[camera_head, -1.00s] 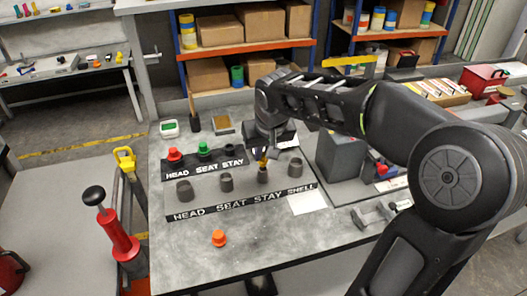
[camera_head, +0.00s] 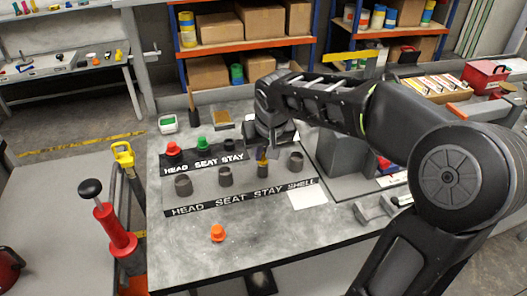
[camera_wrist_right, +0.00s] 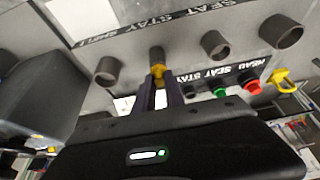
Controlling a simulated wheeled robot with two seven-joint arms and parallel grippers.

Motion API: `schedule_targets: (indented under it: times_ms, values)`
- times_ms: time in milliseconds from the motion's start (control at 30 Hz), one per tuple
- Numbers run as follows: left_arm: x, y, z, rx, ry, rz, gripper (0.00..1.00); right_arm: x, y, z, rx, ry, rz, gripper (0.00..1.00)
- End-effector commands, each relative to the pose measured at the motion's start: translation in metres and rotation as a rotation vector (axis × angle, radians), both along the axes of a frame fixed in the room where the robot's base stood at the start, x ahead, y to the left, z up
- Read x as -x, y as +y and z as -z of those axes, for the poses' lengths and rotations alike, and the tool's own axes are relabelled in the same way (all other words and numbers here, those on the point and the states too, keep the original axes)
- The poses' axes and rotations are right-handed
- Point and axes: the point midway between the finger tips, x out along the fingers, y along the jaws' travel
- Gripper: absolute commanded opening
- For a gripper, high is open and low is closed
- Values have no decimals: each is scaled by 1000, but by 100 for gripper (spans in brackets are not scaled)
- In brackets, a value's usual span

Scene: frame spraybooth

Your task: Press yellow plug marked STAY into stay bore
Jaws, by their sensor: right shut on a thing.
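My right gripper (camera_head: 262,150) is shut on the yellow plug (camera_head: 262,159) at the mouth of the STAY bore (camera_head: 263,170), third from the left in the front row. The wrist view shows the yellow plug (camera_wrist_right: 158,70) between the fingertips, against the STAY tube (camera_wrist_right: 157,55). How deep the plug sits is hard to tell, and its marking is not readable. The board (camera_head: 240,195) is labelled HEAD, SEAT, STAY, SHELL. My left gripper is not in view.
A rear rack (camera_head: 205,166) holds a red plug (camera_head: 173,149) and a green plug (camera_head: 202,144). An orange plug (camera_head: 217,233) lies on the front table, with clear surface around it. A dark grey block stands right of the board.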

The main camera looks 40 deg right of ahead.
Motion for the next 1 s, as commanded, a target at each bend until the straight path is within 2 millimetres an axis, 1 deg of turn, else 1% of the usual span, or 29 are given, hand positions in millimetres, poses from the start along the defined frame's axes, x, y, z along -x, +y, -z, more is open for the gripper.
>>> schedule_targets:
  times_ms: [33,133,167,467,767,867,1000]
  values:
    - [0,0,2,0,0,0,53,1,0,4,-1,3,0,0]
    - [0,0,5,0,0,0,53,1,0,6,-1,4,0,0]
    - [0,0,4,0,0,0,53,1,0,6,-1,4,0,15]
    - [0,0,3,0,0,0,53,0,0,5,-1,3,0,39]
    - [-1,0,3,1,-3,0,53,0,0,4,-1,2,0,39]
    - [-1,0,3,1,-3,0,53,2,1,-3,0,-1,0,39]
    - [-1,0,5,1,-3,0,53,9,3,-20,0,-2,1,39]
